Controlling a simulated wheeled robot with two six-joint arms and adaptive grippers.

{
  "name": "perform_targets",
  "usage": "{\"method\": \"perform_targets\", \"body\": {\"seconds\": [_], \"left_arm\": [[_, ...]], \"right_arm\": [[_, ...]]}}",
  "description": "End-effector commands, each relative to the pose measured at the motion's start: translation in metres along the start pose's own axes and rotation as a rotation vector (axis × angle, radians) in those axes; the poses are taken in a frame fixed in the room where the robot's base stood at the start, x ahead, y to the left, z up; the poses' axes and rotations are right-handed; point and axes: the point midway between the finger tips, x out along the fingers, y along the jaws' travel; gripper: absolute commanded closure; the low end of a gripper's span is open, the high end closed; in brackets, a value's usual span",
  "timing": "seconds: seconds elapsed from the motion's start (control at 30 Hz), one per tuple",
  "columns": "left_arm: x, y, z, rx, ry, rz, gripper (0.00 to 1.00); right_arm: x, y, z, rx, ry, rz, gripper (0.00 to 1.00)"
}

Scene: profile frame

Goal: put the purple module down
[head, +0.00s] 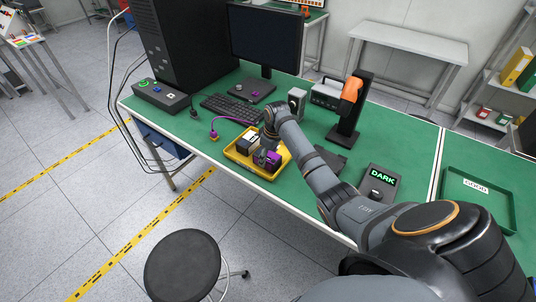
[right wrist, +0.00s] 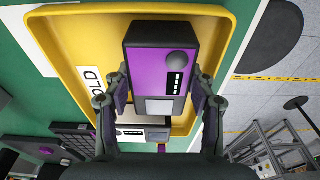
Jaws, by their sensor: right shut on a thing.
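The purple module (head: 264,158), a dark box with a purple face, is between the fingers of my right gripper (head: 268,146). In the right wrist view the gripper (right wrist: 160,95) is shut on the purple module (right wrist: 172,69) by its sides. The module is over the yellow tray (head: 236,157), inside its rim as seen there; whether it touches the tray floor I cannot tell. The yellow tray (right wrist: 65,62) bears a HOLD label. Another module with a pale face (head: 250,136) lies in the tray beside it. My left gripper is not in view.
A purple cable plug (head: 214,135) stands left of the tray. A keyboard (head: 232,109) is behind it. To the right are a black stand with an orange device (head: 350,92), a box reading DARK (head: 381,178) and a green GOOD tray (head: 477,208).

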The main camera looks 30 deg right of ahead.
Motion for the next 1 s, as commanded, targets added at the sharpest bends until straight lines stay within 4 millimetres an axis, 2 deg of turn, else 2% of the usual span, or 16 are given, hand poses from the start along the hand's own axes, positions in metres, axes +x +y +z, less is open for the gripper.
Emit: {"method": "perform_targets", "body": {"seconds": [0.23, 0.27, 0.4, 0.77, 0.87, 1.0], "left_arm": [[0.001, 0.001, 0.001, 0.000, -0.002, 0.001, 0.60], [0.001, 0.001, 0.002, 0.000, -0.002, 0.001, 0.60], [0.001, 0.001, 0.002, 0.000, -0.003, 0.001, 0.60], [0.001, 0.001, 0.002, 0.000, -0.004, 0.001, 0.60], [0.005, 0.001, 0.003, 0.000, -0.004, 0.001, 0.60], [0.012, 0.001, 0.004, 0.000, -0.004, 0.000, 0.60]], "right_arm": [[0.001, 0.000, 0.000, 0.000, 0.001, 0.000, 0.83], [0.002, 0.000, 0.000, 0.000, 0.000, 0.000, 0.41], [0.002, 0.000, 0.000, 0.000, 0.000, 0.000, 0.22], [-0.001, 0.000, -0.001, 0.000, 0.001, 0.001, 0.21], [-0.013, 0.001, -0.001, 0.000, 0.002, 0.004, 0.21], [-0.046, 0.002, -0.001, -0.001, 0.005, 0.006, 0.21]]}}
